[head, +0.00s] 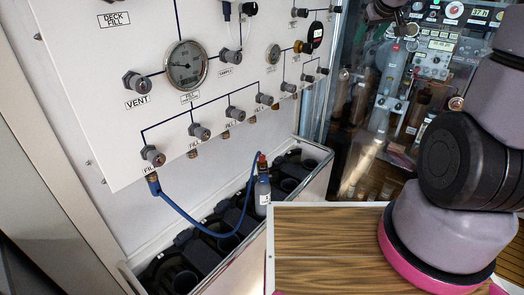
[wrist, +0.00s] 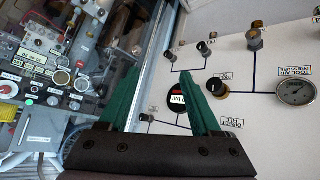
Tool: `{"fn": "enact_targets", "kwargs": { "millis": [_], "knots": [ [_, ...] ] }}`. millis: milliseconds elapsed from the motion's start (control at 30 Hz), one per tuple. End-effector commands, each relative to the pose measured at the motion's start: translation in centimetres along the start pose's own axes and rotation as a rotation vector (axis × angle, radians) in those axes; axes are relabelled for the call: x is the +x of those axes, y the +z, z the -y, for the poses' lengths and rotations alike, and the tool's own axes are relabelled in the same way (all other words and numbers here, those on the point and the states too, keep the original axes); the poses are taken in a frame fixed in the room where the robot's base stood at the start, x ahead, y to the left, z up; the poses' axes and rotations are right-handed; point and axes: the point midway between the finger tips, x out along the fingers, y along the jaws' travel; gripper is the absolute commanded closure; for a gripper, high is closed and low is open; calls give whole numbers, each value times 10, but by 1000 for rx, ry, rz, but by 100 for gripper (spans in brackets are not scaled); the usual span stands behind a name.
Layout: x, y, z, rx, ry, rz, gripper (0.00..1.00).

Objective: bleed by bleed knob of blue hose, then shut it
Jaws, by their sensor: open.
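A bleed knob on the hose is too small to make out. My gripper (wrist: 160,78) has green fingers spread apart and empty in the wrist view. It faces the panel's upper part, near a digital gauge (wrist: 177,98). The hose does not show there, and the gripper tips do not show in the head view.
The panel (head: 110,60) carries several knobs and a round gauge (head: 186,66). A grey rack (head: 250,245) with dark slots runs below it. A wooden tabletop (head: 325,250) lies at the front, bare. Crowded instruments (head: 430,50) fill the back right. My arm covers the right side.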

Motion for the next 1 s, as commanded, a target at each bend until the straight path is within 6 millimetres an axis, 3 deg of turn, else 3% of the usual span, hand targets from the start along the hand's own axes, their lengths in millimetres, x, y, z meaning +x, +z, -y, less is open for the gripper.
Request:
{"fn": "enact_targets", "kwargs": {
  "millis": [33, 267, 500, 733, 867, 1000],
  "knots": [
    [28, 0, 3, -46, -19, -6, 35],
    [139, 4, 35, -256, -157, -103, 35],
    [236, 48, 94, -404, -383, -227, 35],
    [294, 121, 163, -461, -647, -375, 35],
    [309, 170, 202, -455, -803, -474, 35],
    [308, 226, 241, -416, -964, -590, 35]
  ]
}}
